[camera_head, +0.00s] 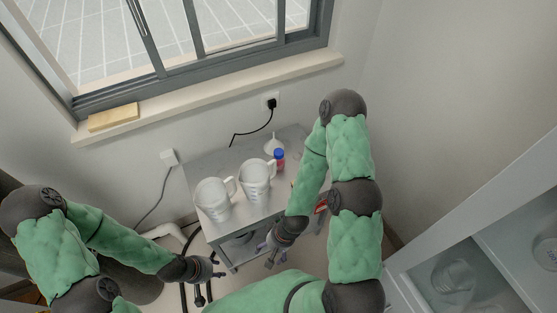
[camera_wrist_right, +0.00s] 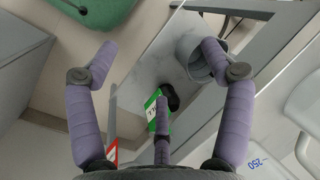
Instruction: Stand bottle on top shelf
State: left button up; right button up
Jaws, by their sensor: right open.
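In the right wrist view, a bottle with a green and white label (camera_wrist_right: 157,113) and a black cap shows between the fingers of my right gripper (camera_wrist_right: 165,65). One finger partly covers it, and I cannot tell whether it stands or lies. The gripper is open and empty. In the head view, my right gripper (camera_head: 267,254) is low at the front of a grey metal cart (camera_head: 262,212), near its lower shelf (camera_head: 228,252). I cannot make out the green bottle there. My left gripper (camera_head: 212,284) is open and empty in front of the cart, apart from it.
Two measuring jugs (camera_head: 213,200) (camera_head: 255,182), a white funnel (camera_head: 273,145) and a blue-capped bottle (camera_head: 279,161) stand on the cart's top. A grey cup-like vessel (camera_wrist_right: 190,55) is beside the green bottle. A glass-fronted cabinet (camera_head: 470,235) stands at right.

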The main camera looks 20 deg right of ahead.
aim_at(280, 158)
jog(key=w+d+r+m+t, duration=0.1)
jog(key=w+d+r+m, duration=0.2)
jog(key=m, duration=0.4)
jog(key=w+d+r+m+t+p, duration=0.1)
jog(key=w+d+r+m, duration=0.2)
jog(key=w+m, duration=0.3)
jog(key=w+d+r+m+t+p, duration=0.1)
jog(key=w+d+r+m, duration=0.2)
jog(key=m, duration=0.6)
jog(key=shift+w+d+t, duration=0.15)
jog(key=shift+w+d, duration=0.25)
jog(key=shift+d, duration=0.25)
jog(key=shift+w+d+t, duration=0.15)
jog(key=shift+w+d, duration=0.2)
jog(key=shift+d, duration=0.3)
jog(key=w+d+r+m+t+h, duration=0.1)
jog(key=w+d+r+m+t, duration=0.45)
jog(key=w+m, duration=0.2)
jog(key=shift+g, duration=0.45)
jog(key=shift+w+d+r+b+x, duration=0.25)
jog(key=shift+b+x, duration=0.45)
jog(key=shift+x, duration=1.05)
jog(key=shift+w+d+r+b+x, duration=0.25)
jog(key=shift+b+x, duration=0.5)
jog(key=shift+x, duration=1)
jog(key=shift+w+d+r+b+x, duration=0.1)
jog(key=shift+w+b+x, duration=0.45)
jog(key=shift+x, duration=1.15)
jog(key=shift+s, duration=0.2)
